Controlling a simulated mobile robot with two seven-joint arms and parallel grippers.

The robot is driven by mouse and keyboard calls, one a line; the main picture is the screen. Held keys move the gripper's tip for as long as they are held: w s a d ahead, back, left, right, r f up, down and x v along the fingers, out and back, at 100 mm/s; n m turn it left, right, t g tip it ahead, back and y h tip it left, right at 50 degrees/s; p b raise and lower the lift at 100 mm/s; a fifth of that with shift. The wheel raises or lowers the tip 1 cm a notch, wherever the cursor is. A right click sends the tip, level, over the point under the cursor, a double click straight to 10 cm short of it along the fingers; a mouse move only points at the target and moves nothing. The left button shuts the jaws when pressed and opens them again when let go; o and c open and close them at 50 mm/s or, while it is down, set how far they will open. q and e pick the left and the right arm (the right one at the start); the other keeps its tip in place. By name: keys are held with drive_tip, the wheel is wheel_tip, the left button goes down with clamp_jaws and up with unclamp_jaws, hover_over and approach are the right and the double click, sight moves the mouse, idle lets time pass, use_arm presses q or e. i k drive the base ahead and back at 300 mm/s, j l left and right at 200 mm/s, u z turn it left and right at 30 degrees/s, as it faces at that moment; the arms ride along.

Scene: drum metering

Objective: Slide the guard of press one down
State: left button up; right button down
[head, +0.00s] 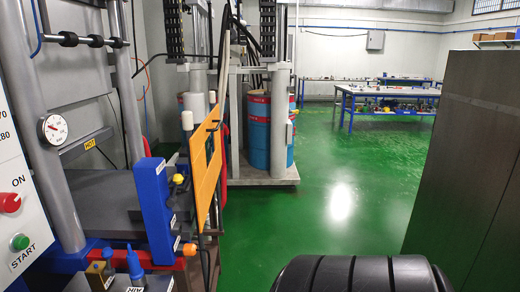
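A press (95,185) stands close at the left, with grey posts, a round gauge (52,129) and a flat platen below a label reading HOT (87,146). An upright orange panel (207,163) with openings in it stands at its right side, seen at a steep angle. It looks like the guard, but no label confirms this. Its lower edge is near the level of the blue block (155,210) beside it. Neither of my grippers is in view.
A control panel with a red ON knob (10,202) and green START button (19,242) is at the left edge. Blue and red drums (258,135) stand behind. A dark cabinet (460,150) is at right. A black ribbed thing (365,275) is at the bottom. Green floor between is clear.

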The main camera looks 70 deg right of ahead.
sight(205, 178)
drive_tip(key=l+z, duration=0.15)
drive_tip(key=z, duration=1.75)
